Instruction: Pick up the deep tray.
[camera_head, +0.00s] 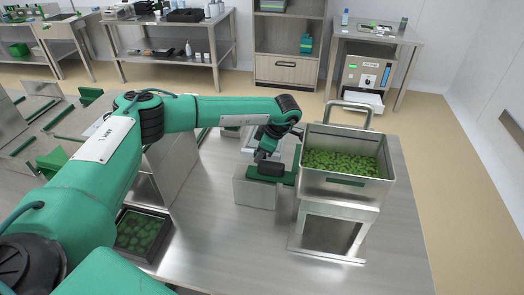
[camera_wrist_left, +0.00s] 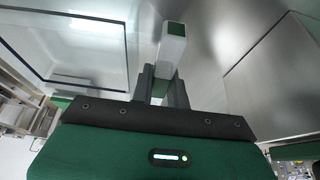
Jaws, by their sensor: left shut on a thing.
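My left gripper (camera_head: 268,165) is low over the steel table, left of a steel bin. In the left wrist view its fingers (camera_wrist_left: 161,88) are shut on a narrow pale piece with a green end (camera_wrist_left: 173,42). My gripper hides much of this spot in the head view. My right gripper is not in view.
The steel bin (camera_head: 345,187) of green pieces stands on a steel stand close right of my gripper. A grey block (camera_head: 254,193) is just below it. A dark tray of green pieces (camera_head: 128,254) sits front left. The table's front middle is clear.

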